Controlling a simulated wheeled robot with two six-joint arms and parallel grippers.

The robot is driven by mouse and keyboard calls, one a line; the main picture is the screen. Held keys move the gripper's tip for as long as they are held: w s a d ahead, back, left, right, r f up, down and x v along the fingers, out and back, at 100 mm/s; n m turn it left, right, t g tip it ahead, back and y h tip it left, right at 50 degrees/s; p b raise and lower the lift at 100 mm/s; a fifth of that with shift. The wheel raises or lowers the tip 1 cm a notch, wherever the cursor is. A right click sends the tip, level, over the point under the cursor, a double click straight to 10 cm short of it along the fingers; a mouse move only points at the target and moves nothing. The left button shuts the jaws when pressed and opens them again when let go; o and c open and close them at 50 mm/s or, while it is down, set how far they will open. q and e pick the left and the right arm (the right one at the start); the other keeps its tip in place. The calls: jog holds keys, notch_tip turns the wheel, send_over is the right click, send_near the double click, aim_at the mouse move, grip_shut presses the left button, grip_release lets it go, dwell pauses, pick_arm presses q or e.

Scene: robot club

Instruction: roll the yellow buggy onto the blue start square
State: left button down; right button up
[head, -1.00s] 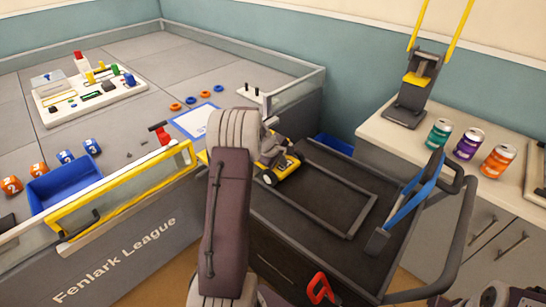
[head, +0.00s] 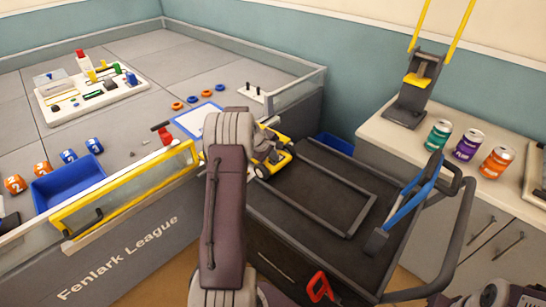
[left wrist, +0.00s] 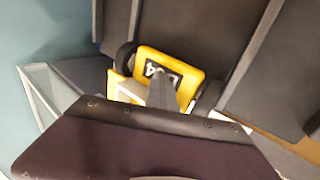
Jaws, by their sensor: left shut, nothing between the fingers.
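The yellow buggy (head: 282,160) stands on its wheels at the far left end of the black cart top (head: 320,222), beside the arena. My left arm hides part of it. My left gripper (head: 265,150) is shut and empty, right at the buggy; in the left wrist view its fingers (left wrist: 162,97) overlap the yellow body (left wrist: 178,68) with its dark number plate. I cannot tell whether they touch. The start square (head: 196,121), pale with a blue border, lies on the grey arena floor left of the buggy, partly hidden by my arm. My right gripper is not in view.
A yellow-framed panel (head: 125,196) with a red latch (head: 161,133) lines the arena's near side. A blue bin (head: 67,182) and several numbered cubes lie inside. A blue-handled tool (head: 408,203) rests on the cart's right side. Cans (head: 467,145) stand on the counter.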

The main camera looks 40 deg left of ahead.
pick_arm(q)
jog(key=shift+a+f+p, duration=0.2)
jog(key=shift+a+p, duration=0.7)
jog(key=shift+a, duration=0.8)
jog(key=shift+a+f+p, duration=0.15)
jog(key=shift+a+p, duration=0.7)
jog(key=shift+a, duration=0.85)
jog(key=shift+a+f+p, duration=0.1)
jog(key=shift+a+p, duration=0.45)
jog(key=shift+a, duration=1.05)
jog(key=shift+d+r+p, duration=0.35)
jog(key=shift+r+p, duration=0.35)
jog(key=shift+r, duration=0.15)
jog(key=shift+w+d+r, duration=0.15)
jog(key=shift+d+r, duration=0.15)
jog(key=shift+r, duration=0.05)
notch_tip(320, 180, up, 9)
jog(key=p, duration=0.7)
jog(key=shift+w, duration=0.1)
